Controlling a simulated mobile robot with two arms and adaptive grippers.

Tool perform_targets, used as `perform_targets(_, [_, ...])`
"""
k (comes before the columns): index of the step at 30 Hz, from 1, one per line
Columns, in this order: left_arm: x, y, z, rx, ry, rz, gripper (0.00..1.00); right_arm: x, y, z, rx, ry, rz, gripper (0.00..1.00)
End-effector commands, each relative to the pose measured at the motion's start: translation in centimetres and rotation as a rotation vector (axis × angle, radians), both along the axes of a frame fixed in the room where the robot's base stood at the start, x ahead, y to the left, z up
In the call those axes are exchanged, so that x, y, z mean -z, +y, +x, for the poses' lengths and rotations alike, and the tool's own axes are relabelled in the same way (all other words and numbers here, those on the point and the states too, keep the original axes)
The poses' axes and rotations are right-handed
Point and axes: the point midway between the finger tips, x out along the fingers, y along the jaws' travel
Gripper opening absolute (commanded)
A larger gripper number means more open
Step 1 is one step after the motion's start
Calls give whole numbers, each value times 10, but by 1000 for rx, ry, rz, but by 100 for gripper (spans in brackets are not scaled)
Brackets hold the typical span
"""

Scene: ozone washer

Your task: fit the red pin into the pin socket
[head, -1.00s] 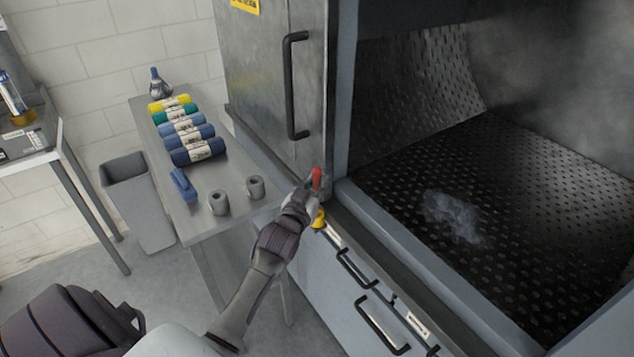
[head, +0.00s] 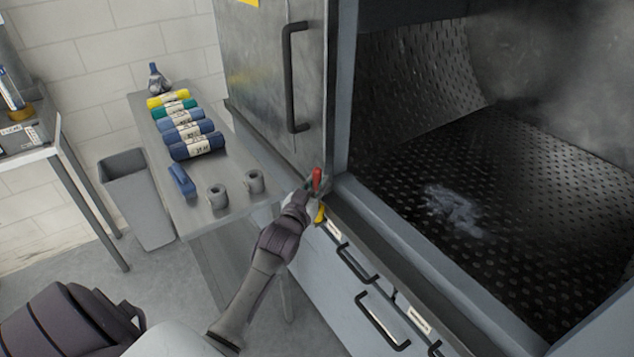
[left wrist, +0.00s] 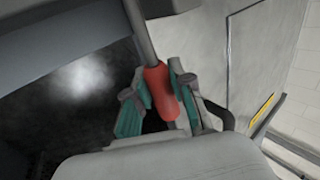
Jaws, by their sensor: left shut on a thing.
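The red pin (head: 317,178) is in my left gripper (head: 314,187), close to the lower corner of the washer's metal door, beside the door frame. In the left wrist view the red grip of the pin (left wrist: 162,88) sits between the green-padded fingers of my left gripper (left wrist: 158,100), with a grey shaft running up out of the picture. I cannot make out the pin socket; the gripper and door corner may hide it. A yellow part (head: 321,212) shows just below the gripper on the washer's front. My right gripper is not in view.
The washer door (head: 268,90) with a black handle stands left of the open chamber with a perforated floor (head: 480,190). A steel table (head: 215,225) holds several rolled bundles, a blue block and two grey rolls. A grey bin (head: 140,205) stands beside it.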

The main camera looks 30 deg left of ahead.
Motion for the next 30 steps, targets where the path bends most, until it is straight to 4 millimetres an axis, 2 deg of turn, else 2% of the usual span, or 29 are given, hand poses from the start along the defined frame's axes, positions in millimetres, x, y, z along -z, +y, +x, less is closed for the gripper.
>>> perform_targets(26, [23, 0, 0, 0, 0, -1, 0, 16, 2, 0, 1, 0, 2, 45])
perform_targets(27, [22, 0, 0, 0, 0, 0, 29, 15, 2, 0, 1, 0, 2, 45])
perform_targets(30, [21, 0, 0, 0, 0, 0, 45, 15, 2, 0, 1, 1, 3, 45])
